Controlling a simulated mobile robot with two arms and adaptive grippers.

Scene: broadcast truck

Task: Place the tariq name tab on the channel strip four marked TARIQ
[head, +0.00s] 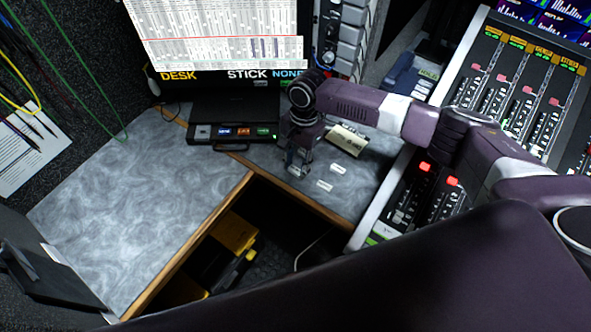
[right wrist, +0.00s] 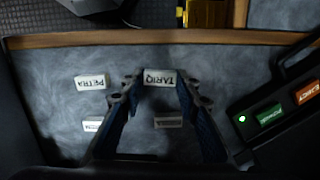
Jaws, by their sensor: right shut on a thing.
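The white TARIQ name tab (right wrist: 160,78) sits between the fingertips of my right gripper (right wrist: 160,90) in the right wrist view, with its lettering upside down. The gripper is shut on it, close over the grey desk. In the head view my right gripper (head: 297,168) is low over the desk, left of the loose tabs; I cannot make out the held tab there. The mixing console (head: 480,85) with its channel strips stands at the right. My right arm covers part of it, and the strip names are too small to read. My left gripper is not in view.
Loose white tabs lie nearby, including PETRA (right wrist: 90,82) and two others (right wrist: 97,124) (right wrist: 168,122). A button box (head: 233,132) and a beige block (head: 347,139) stand close. An open drawer space with yellow items (head: 234,233) lies in front, edged by wood.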

